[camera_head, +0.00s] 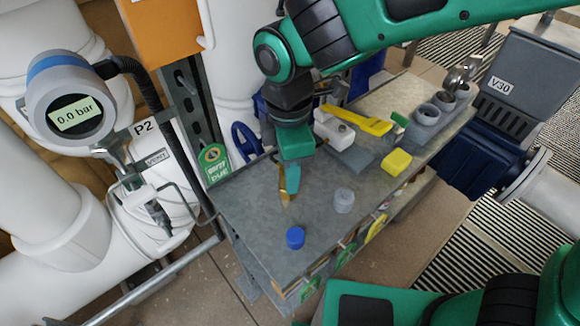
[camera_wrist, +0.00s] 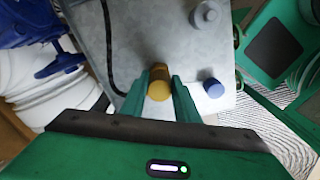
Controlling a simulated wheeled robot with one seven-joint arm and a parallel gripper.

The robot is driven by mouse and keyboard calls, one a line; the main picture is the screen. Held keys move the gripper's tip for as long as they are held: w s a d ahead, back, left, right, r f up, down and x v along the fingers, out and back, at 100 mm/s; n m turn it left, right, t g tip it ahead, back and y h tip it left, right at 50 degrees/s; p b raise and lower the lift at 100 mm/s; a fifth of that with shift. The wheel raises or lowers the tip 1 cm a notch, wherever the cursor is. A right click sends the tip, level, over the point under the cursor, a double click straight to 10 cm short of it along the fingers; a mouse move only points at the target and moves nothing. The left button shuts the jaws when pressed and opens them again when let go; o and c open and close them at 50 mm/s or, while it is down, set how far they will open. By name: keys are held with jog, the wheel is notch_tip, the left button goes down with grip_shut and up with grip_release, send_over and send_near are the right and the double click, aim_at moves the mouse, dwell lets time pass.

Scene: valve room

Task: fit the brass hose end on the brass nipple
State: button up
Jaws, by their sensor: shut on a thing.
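My gripper (camera_head: 291,188) points down over the grey bench top (camera_head: 250,205), near its middle front. Its green fingers are shut on a brass piece (camera_head: 283,182), which looks like the brass hose end. In the wrist view the brass piece (camera_wrist: 159,89) sits between the fingertips as a short cylinder, with a darker brass part just beyond it. I cannot tell whether that darker part belongs to the same piece. Whether it touches the bench is unclear. I cannot pick out the brass nipple for certain in either view.
A blue cap (camera_head: 295,238) and a grey round part (camera_head: 344,201) stand close by on the bench. Behind are a yellow block (camera_head: 396,162), a yellow-handled valve (camera_head: 359,121) and grey cups (camera_head: 426,114). A gauge (camera_head: 75,113) reading 0.0 bar and white pipes stand left.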

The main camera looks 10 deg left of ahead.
jog(key=o, duration=1)
